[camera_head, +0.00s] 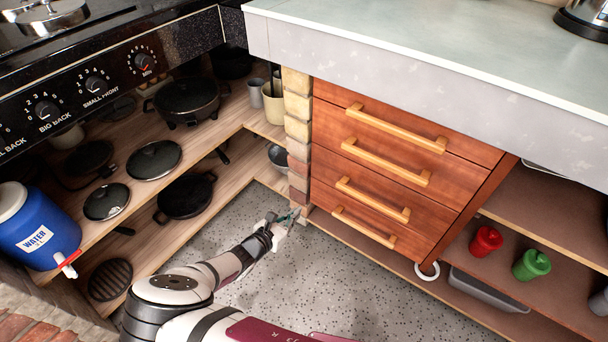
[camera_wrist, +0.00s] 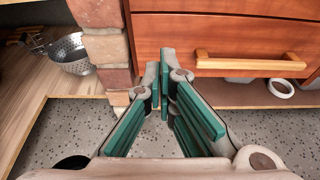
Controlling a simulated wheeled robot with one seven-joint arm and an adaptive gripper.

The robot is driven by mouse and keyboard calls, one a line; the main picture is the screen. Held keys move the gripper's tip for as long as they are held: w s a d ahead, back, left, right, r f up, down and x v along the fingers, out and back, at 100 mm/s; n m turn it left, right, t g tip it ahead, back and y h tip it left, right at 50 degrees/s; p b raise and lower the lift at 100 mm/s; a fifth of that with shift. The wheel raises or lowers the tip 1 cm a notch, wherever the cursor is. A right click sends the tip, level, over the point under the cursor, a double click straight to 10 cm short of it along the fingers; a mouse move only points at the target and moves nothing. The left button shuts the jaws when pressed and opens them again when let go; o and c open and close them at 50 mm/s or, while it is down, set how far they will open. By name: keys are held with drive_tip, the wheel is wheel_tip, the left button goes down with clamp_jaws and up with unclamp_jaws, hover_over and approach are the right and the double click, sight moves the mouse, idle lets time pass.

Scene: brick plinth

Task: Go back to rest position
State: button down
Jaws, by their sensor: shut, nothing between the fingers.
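My gripper (camera_head: 292,217) is low in front of the brick plinth, close to the bottom left corner of the wooden drawer unit. In the wrist view, my gripper's green-padded fingers (camera_wrist: 163,72) meet at their tips, with nothing held. The brick plinth (camera_wrist: 103,45) rises just beyond and to the left of the fingertips. The drawer front (camera_wrist: 225,32) with its wooden handle (camera_wrist: 250,62) is ahead and to the right. I cannot tell whether the fingertips touch anything.
Wooden drawers (camera_head: 390,155) with bar handles look shut. Left shelves hold pans (camera_head: 187,101), lids and a blue water jug (camera_head: 36,230). A colander (camera_wrist: 71,54) stands left of the plinth. Speckled floor (camera_head: 330,285) is clear.

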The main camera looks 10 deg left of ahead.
drive_tip(key=w+d+r+m+g+h, duration=0.1)
drive_tip(key=d+r+m+g+h, duration=0.1)
drive_tip(key=d+r+m+g, duration=0.5)
drive_tip(key=w+d+r+m+g+h, duration=0.15)
drive_tip(key=d+r+m, duration=0.4)
drive_tip(key=r, duration=0.65)
drive_tip(key=s+d+r+m+g+y, duration=0.1)
drive_tip(key=s+d+r+m+g, duration=0.2)
drive_tip(key=d+r, duration=0.35)
drive_tip(key=s+d+r+m+g+y, duration=0.1)
drive_tip(key=s+d+r+m+g, duration=0.1)
drive_tip(key=s+d+r+m, duration=0.45)
drive_tip(key=s+d+r+m+y, duration=0.4)
drive_tip(key=s+d+r, duration=0.3)
drive_tip(key=s+r, duration=0.4)
drive_tip(key=s+d+r+m+y, duration=0.1)
drive_tip(key=s+r+m+y, duration=0.15)
drive_tip(key=s, duration=0.55)
drive_tip(key=s+r+m+y, duration=0.1)
drive_tip(key=s+m, duration=0.2)
drive_tip(key=s, duration=0.5)
wheel_tip(320, 180, up, 29)
drive_tip(key=t+p, duration=0.4)
drive_tip(key=p, duration=2.3)
drive_tip(key=shift+s+d, duration=0.25)
